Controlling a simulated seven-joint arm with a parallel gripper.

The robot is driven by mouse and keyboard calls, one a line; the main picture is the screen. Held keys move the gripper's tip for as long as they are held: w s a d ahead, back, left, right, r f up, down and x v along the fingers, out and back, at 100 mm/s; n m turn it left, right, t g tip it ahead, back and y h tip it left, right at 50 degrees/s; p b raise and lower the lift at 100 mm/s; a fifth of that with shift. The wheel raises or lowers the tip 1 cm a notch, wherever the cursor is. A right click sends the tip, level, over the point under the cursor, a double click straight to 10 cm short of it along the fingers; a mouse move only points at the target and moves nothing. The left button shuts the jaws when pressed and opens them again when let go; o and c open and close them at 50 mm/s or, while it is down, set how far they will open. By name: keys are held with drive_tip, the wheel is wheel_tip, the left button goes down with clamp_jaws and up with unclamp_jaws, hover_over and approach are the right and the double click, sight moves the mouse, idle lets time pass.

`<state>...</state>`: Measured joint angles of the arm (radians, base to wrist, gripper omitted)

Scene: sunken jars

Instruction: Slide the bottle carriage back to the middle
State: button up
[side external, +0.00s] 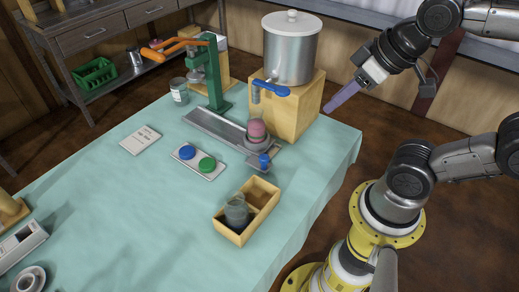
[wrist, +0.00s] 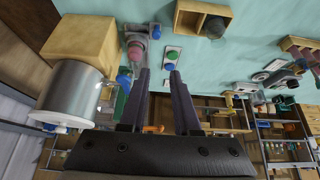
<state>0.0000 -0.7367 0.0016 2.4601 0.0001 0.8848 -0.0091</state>
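The bottle carriage (side external: 254,145) sits at the right end of a grey rail (side external: 212,126). It carries a bottle with pink contents (side external: 257,131), upright just below the steel pot's tap. A blue knob (side external: 265,160) is at the carriage's near side. The pink bottle (wrist: 135,52) also shows in the wrist view, left of the fingers. My gripper (side external: 342,97) is in the air to the right of the wooden block, well away from the carriage. In the wrist view my gripper (wrist: 159,72) has its two fingers apart with nothing between them.
A steel pot (side external: 290,50) with a blue tap lever stands on a wooden block (side external: 290,112) between my gripper and the rail. A green press (side external: 215,75) with an orange handle stands at the rail's far end. Blue and green buttons (side external: 197,161) and a wooden box (side external: 230,233) lie nearer.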

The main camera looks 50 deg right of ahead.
drive_tip(key=o, duration=0.5)
drive_tip(key=shift+g, duration=0.4)
drive_tip(key=w, duration=0.4)
drive_tip(key=shift+w+r, duration=0.15)
drive_tip(key=shift+r, duration=0.25)
drive_tip(key=shift+c, duration=0.2)
drive_tip(key=shift+o, duration=0.3)
drive_tip(key=w+f+g, duration=0.1)
drive_tip(key=w+f, duration=0.1)
drive_tip(key=w, duration=0.5)
drive_tip(key=shift+w+d+f+g, duration=0.2)
drive_tip(key=shift+w+f+g, duration=0.05)
drive_tip(key=shift+f+g, duration=0.1)
drive_tip(key=g, duration=0.4)
hover_over(264, 157)
wheel_tip(264, 157, down, 12)
drive_tip(key=f, duration=0.1)
wheel_tip(264, 157, down, 13)
drive_tip(key=shift+r, duration=0.2)
clamp_jaws()
drive_tip(key=shift+w, duration=0.1)
